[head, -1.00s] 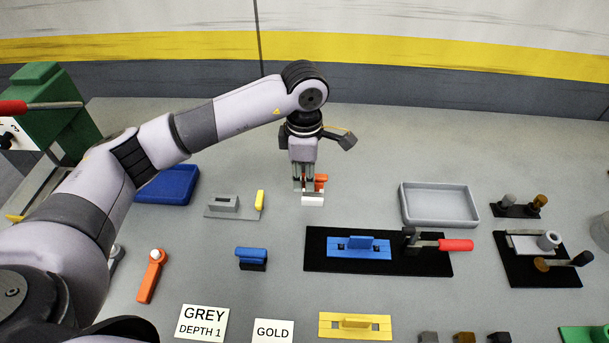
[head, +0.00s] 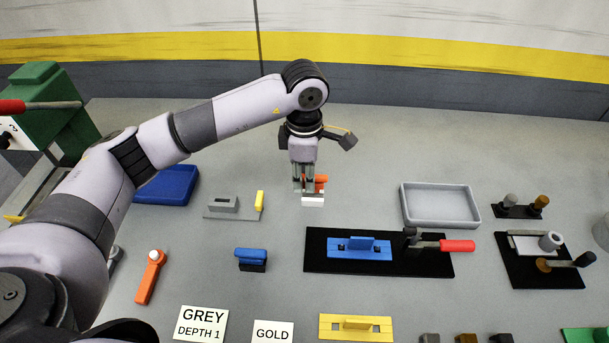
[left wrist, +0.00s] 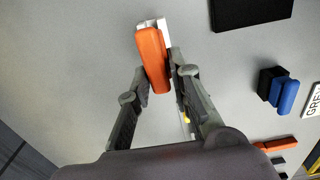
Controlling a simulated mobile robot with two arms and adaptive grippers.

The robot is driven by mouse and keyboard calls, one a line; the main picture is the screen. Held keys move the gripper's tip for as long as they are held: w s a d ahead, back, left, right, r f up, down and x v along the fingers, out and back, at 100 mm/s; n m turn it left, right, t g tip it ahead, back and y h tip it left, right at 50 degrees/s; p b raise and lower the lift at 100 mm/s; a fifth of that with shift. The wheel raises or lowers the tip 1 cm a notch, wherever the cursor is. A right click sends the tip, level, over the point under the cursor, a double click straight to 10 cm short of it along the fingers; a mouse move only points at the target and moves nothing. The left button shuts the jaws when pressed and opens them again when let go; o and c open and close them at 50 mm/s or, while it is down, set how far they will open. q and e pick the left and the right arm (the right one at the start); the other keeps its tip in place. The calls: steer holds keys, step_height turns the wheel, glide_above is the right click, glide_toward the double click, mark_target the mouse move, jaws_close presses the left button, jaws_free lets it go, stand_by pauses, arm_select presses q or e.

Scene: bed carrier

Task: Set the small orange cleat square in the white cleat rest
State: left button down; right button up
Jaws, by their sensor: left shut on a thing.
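The small orange cleat (head: 321,180) is between the fingers of my left gripper (head: 309,188), partly hidden by them in the head view. In the left wrist view the cleat (left wrist: 153,60) is a rounded orange bar, and my left gripper (left wrist: 156,74) is shut on it. The white cleat rest (head: 313,200) is on the table right at the cleat; in the left wrist view a white part of the rest (left wrist: 147,23) shows past the cleat's far end. The cleat covers most of the rest, so I cannot tell whether it is seated. My right gripper is not in view.
A grey fixture with a yellow piece (head: 259,200) stands left of the rest. A grey tray (head: 440,222) is to the right. A black board (head: 320,262) with a blue block and red-handled clamp lies in front. A blue tray (head: 168,197) is at the left.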

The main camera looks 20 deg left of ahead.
arm_select(q)
steer(key=shift+f+b, duration=1.5)
steer(key=shift+f, duration=0.05)
steer(key=c, duration=1.4)
jaws_free()
steer(key=shift+o, duration=0.2)
step_height(320, 180, up, 12)
